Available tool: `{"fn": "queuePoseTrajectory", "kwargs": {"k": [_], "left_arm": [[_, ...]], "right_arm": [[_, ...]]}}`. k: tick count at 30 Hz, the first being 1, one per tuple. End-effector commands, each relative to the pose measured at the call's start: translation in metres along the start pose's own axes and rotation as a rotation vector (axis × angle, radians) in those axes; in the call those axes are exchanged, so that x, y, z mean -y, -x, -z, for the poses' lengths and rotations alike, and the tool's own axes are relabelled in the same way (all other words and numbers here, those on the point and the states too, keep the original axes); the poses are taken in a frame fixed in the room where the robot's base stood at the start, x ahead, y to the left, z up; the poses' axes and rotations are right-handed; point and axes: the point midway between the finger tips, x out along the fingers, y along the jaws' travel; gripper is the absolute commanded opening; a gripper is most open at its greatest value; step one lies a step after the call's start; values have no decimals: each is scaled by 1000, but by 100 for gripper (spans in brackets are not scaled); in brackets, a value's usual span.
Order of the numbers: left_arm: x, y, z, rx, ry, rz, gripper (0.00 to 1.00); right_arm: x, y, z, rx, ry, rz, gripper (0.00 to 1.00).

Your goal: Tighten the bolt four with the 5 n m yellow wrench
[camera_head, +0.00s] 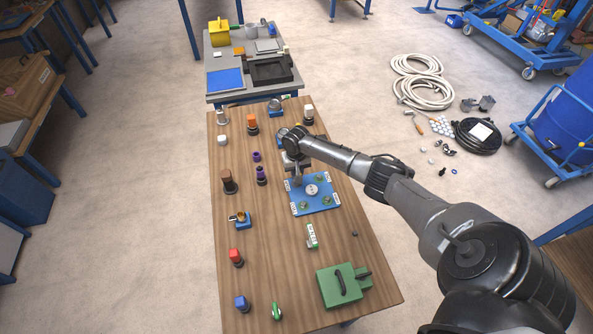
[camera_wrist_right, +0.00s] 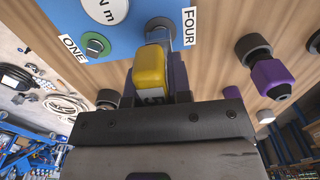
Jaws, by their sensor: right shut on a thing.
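The blue plate (camera_head: 323,208) lies on the wooden table with a white round label at its centre and green bolts near its corners. My right gripper (camera_head: 297,178) is at the plate's upper left corner and is shut on the yellow wrench (camera_wrist_right: 150,70). In the right wrist view, the wrench's grey end (camera_wrist_right: 160,27) stands over the spot beside the FOUR label (camera_wrist_right: 188,27). It hides bolt four, so I cannot tell how well it is seated. Bolt one (camera_wrist_right: 95,45) shows green beside the ONE label. My left gripper is in neither view.
Several tools with coloured tops, including purple (camera_head: 262,176), orange (camera_head: 252,122) and brown (camera_head: 228,182) ones, stand left of the plate. A green box with a handle (camera_head: 340,286) sits at the front right. A tray table (camera_head: 216,98) adjoins the far end.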

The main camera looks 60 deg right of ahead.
Motion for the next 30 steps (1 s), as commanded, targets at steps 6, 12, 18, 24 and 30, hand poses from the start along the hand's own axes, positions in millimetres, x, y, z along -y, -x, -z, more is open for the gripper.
{"fn": "queuePoseTrajectory", "kwargs": {"k": [6,12,18,24,30], "left_arm": [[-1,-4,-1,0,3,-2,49],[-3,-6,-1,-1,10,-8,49],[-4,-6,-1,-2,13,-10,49],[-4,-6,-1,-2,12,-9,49],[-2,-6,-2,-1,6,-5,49]], "right_arm": [[0,-6,0,-1,0,1,0],[1,-10,0,0,0,1,0],[0,-10,0,-1,0,1,33],[0,-10,0,0,0,1,49],[0,-10,0,0,0,0,49]]}}
